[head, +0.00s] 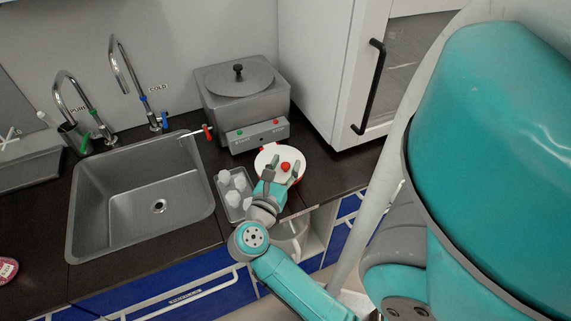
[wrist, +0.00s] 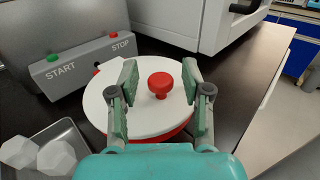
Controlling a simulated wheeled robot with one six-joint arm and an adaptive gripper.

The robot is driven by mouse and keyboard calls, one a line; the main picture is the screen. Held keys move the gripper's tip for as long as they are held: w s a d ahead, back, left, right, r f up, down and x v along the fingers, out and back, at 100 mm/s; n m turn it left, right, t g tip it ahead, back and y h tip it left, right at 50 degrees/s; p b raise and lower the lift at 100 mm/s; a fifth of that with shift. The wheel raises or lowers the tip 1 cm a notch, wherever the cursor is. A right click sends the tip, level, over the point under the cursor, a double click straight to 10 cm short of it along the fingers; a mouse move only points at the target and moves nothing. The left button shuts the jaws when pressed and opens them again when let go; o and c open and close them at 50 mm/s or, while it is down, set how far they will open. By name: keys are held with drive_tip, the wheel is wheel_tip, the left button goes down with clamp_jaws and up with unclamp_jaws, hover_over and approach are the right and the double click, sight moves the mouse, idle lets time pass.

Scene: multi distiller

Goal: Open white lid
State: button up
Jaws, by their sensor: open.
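The white lid (wrist: 150,121) is round and flat, with a red knob (wrist: 160,84) at its centre. It sits on a red-rimmed vessel on the dark counter in front of the grey distiller. In the head view the white lid (head: 269,160) and the red knob (head: 285,166) are partly hidden by my gripper. My gripper (wrist: 160,75) is open above the lid, with one finger on each side of the knob. The fingers appear apart from the knob. My gripper (head: 284,169) also shows over the lid in the head view.
The grey distiller (head: 243,100) with START and STOP buttons stands behind the lid. A metal tray (head: 220,181) with several white pieces lies to the left. A steel sink (head: 120,214) is further left, and a white cabinet (head: 322,60) stands behind right.

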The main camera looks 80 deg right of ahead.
drive_tip(key=shift+d, duration=0.35)
clamp_jaws()
drive_tip(key=shift+r, duration=0.1)
